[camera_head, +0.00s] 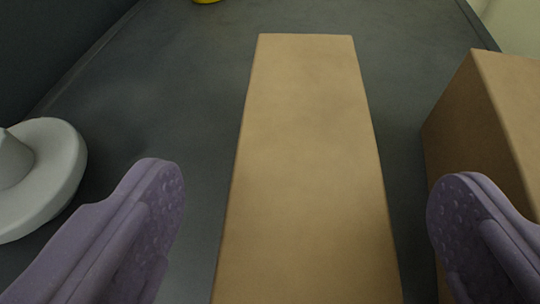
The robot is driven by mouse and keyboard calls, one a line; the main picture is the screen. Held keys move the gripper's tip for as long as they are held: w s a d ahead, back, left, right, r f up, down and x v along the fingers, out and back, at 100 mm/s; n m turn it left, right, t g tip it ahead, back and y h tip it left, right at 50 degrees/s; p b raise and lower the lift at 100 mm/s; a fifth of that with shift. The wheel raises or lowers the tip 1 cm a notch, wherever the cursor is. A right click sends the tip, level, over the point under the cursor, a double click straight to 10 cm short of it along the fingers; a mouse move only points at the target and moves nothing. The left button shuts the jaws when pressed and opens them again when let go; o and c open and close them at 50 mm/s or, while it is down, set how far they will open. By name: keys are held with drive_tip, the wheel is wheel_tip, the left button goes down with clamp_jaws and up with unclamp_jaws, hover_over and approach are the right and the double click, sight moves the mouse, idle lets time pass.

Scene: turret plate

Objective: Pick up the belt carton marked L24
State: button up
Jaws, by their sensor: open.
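A long tan cardboard carton (307,150) lies in the middle of the head camera view, running from the bottom edge toward the back. No L24 marking shows on the faces I see, so I cannot tell whether it is the L24 carton. My gripper (308,205) has two purple textured fingers, open wide, one on each side of this carton. A gap shows between each finger and the carton in the picture. A second brown carton (490,120) stands at the right, partly behind the right finger, also with no marking visible.
A white round object (55,165) with a raised centre sits at the left edge. A small yellow thing (207,1) is cut off at the top. The dark grey surface (170,90) is clear left of the middle carton. A narrow gap separates the cartons.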

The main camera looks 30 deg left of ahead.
sight(307, 152)
drive_tip(key=x, duration=0.4)
drive_tip(key=shift+w, duration=0.1)
drive_tip(key=shift+r, duration=0.1)
drive_tip(key=shift+c, duration=0.2)
drive_tip(key=c, duration=1.1)
drive_tip(key=shift+c, duration=0.7)
drive_tip(key=shift+r, duration=0.15)
